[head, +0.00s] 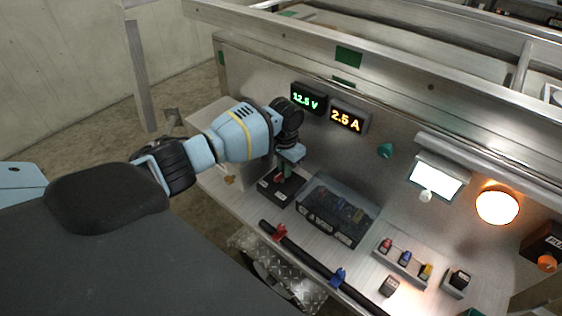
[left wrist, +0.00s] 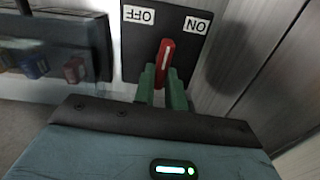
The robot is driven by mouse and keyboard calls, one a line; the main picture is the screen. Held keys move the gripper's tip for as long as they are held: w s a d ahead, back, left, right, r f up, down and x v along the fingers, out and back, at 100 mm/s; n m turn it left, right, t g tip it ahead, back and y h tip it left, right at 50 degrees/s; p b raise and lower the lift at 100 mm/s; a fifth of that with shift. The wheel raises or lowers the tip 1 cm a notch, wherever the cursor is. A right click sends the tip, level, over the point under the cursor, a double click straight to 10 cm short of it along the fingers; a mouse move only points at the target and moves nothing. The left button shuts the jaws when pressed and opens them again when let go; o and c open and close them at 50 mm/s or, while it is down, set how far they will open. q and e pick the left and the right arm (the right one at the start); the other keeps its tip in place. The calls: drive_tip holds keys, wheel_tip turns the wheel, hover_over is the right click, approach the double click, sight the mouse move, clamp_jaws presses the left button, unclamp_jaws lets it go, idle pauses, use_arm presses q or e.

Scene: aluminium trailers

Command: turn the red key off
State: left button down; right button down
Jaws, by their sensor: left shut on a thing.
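The red key (left wrist: 165,58) stands out from a black switch plate (left wrist: 133,58) in the left wrist view. The plate's OFF label is on the left and its ON label on the right, both upside down. The key looks nearly upright in that picture, leaning slightly towards the ON side. The green fingertips of my left gripper (left wrist: 163,92) are shut on the key, one on each side. In the head view my left gripper (head: 286,170) reaches down to the black plate (head: 275,192), and the key is mostly hidden there. My right gripper is not in view.
A dark clear-covered box (head: 338,208) stands close right of the plate. Displays (head: 309,99) read 12.5 V and 2.5 A. A round lamp (head: 497,205) glows orange and a white light panel (head: 435,178) is lit. A black bar (head: 310,262) runs along the front edge.

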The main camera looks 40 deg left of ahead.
use_arm(q)
drive_tip(key=shift+w+r+n+p, duration=0.1)
drive_tip(key=shift+r+n+p, duration=0.4)
drive_tip(key=shift+n, duration=0.4)
drive_tip(key=n, duration=0.1)
drive_tip(key=n+p, duration=0.1)
drive_tip(key=shift+a+f+n, duration=0.1)
drive_tip(key=shift+f+n, duration=0.1)
drive_tip(key=shift+n, duration=0.2)
drive_tip(key=n+p, duration=0.1)
drive_tip(key=n, duration=0.2)
drive_tip(key=shift+a+f+n+p, duration=0.1)
drive_tip(key=shift+a+n+p, duration=0.1)
drive_tip(key=shift+n+p, duration=0.15)
drive_tip(key=shift+a+n, duration=0.1)
drive_tip(key=shift+n, duration=0.55)
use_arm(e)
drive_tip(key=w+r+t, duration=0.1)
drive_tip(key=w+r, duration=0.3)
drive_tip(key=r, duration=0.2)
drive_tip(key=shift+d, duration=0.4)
use_arm(q)
drive_tip(key=shift+f, duration=0.1)
drive_tip(key=c, duration=1.4)
unclamp_jaws()
drive_tip(key=shift+c, duration=0.2)
drive_tip(key=shift+s, duration=0.2)
